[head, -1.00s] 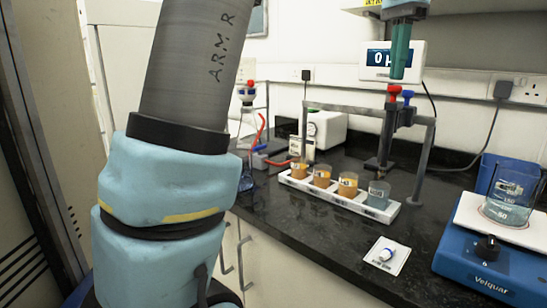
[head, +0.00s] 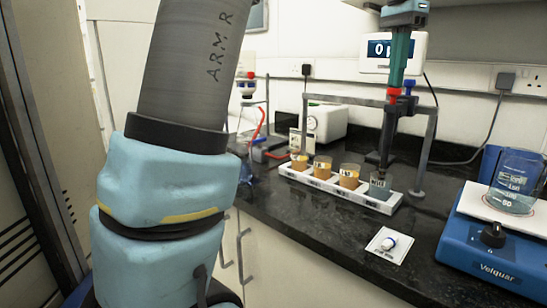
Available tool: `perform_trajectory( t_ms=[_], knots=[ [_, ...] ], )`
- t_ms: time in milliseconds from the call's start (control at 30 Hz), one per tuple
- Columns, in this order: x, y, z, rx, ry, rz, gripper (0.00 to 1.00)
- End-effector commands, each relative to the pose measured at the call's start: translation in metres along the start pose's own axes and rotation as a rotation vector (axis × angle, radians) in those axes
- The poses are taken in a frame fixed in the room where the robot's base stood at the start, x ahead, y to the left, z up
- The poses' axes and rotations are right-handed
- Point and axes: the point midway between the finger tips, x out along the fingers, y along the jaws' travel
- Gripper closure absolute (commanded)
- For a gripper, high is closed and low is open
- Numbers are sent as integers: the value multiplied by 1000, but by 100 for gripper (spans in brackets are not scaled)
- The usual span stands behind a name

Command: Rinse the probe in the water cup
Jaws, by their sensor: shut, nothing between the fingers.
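The water cup (head: 381,187) is the clear cup with bluish-grey liquid at the right end of the white rack (head: 322,183). The probe (head: 387,135) is a dark upright shaft with a red cap (head: 393,95), and it hangs by the grey frame. Its lower end is at the water cup and seems to reach inside; its depth is hard to tell. My gripper (head: 397,85) comes down from the top right, teal-green and shut, with its tip at the red cap. It seems to touch the cap from above, with nothing held between its fingers.
Three cups of orange liquid (head: 323,168) stand left in the rack. A blue cap (head: 409,86) is beside the red one. The grey frame (head: 340,98) spans the rack. A small white card (head: 388,245) lies in front.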

Motion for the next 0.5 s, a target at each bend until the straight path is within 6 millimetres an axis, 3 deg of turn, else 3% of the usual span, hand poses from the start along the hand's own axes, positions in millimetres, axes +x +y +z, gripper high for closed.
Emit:
perform_trajectory(
  t_ms=[500],
  knots=[
    [21,0,0,0,-1,0,100]
  ],
)
